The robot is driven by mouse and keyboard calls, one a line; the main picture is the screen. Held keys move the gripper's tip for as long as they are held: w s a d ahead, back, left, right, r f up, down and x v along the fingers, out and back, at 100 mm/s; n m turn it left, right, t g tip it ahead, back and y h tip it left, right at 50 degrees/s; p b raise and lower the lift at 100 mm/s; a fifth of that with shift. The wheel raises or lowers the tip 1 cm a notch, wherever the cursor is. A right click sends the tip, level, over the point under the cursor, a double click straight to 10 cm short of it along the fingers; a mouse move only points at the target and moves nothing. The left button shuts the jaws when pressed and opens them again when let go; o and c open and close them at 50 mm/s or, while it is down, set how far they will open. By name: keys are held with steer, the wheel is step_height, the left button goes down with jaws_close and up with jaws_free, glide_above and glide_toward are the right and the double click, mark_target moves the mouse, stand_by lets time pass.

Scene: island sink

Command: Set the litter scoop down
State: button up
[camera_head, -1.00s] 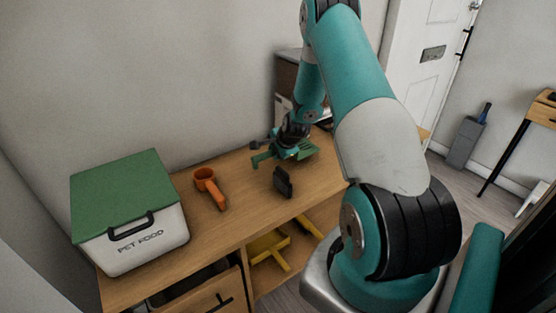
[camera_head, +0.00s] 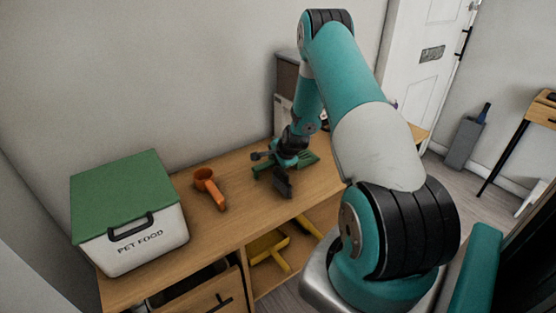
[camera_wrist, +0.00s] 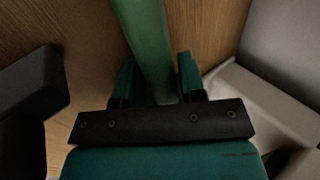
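The litter scoop is green (camera_head: 303,158), and its slotted part shows beside my gripper over the far part of the wooden counter (camera_head: 235,215). My gripper (camera_head: 278,163) is shut on the scoop's long green handle. In the wrist view the handle (camera_wrist: 146,40) runs up between the two green fingers (camera_wrist: 158,80), with one close on each side. The scoop is low over the counter; I cannot tell whether it touches. My wrist hides part of it.
A small black object (camera_head: 283,184) stands just in front of my gripper; a dark block shows at left in the wrist view (camera_wrist: 32,82). An orange scoop (camera_head: 209,187) and a pet food bin (camera_head: 130,212) stand further left. A yellow item (camera_head: 268,247) lies on the shelf below.

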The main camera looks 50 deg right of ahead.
steer(key=v, duration=1.2)
steer(key=a+r+n+g+y, duration=0.15)
steer(key=a+r+n, duration=0.25)
steer(key=a, duration=0.4)
steer(key=a+r+n+y, duration=0.2)
steer(key=a+r+n, duration=0.25)
steer(key=a, duration=0.45)
steer(key=a+r+n+y, duration=0.1)
steer(key=a+r+n, duration=0.35)
steer(key=a, duration=0.35)
steer(key=s+a+r+n+g+y, duration=0.1)
steer(key=s+a+r+n, duration=0.4)
steer(key=a, duration=0.6)
steer(key=s+n+g, duration=0.1)
steer(key=s+n, duration=0.1)
steer(key=s, duration=0.1)
steer(key=shift+s+r+b, duration=0.2)
steer(key=shift+s+b, duration=0.05)
steer(key=shift+b, duration=0.05)
steer(key=shift+o, duration=0.3)
steer(key=s+a+r+n+g, duration=0.3)
steer(key=s+a+n, duration=0.2)
steer(key=s+n, duration=0.3)
steer(key=s, duration=0.4)
steer(key=shift+a, duration=0.2)
steer(key=shift+y, duration=0.25)
